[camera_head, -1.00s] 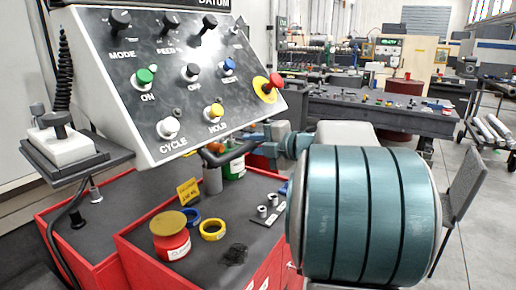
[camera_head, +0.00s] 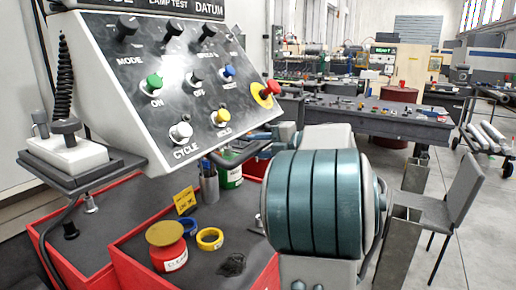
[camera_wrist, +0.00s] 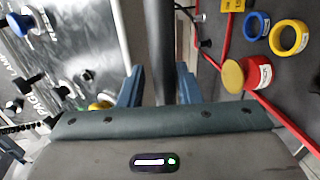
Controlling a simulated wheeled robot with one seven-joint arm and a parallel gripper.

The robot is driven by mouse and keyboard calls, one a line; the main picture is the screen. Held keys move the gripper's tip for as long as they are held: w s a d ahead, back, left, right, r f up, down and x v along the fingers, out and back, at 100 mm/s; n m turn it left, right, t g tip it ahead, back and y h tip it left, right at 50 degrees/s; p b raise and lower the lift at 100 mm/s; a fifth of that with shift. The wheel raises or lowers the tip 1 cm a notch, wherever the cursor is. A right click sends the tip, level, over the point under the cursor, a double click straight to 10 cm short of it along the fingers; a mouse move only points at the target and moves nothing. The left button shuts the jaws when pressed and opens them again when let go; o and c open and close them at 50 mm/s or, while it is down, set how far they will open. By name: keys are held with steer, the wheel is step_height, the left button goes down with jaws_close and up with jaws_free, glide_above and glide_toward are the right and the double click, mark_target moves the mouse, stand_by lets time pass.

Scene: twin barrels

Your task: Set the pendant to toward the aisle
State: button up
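The pendant (camera_head: 178,85) is a light, tilted control box with a dark face of knobs and buttons, at the upper left of the head view. Its face also shows at the left of the wrist view (camera_wrist: 85,50). A dark bar (camera_wrist: 160,40) runs along the pendant's lower edge in the wrist view. My gripper (camera_wrist: 160,74) has its two blue fingers apart, one on each side of this bar. I cannot see clear contact. In the head view my teal wrist hides most of the gripper, close to the pendant's lower right.
A red cabinet (camera_head: 120,252) below holds a red jar (camera_head: 168,250), a yellow ring (camera_head: 210,238), a blue ring (camera_head: 188,225) and a pen cup (camera_head: 209,187). A grey chair (camera_head: 455,200) stands at the right. A workbench (camera_head: 375,118) is behind; the aisle floor is open at right.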

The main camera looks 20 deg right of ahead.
steer(key=shift+o, duration=0.4)
steer(key=shift+f, duration=0.1)
steer(key=shift+d, duration=0.1)
steer(key=shift+s+d, duration=0.2)
steer(key=shift+s, duration=0.05)
steer(key=b+v, duration=0.1)
steer(key=v, duration=1.2)
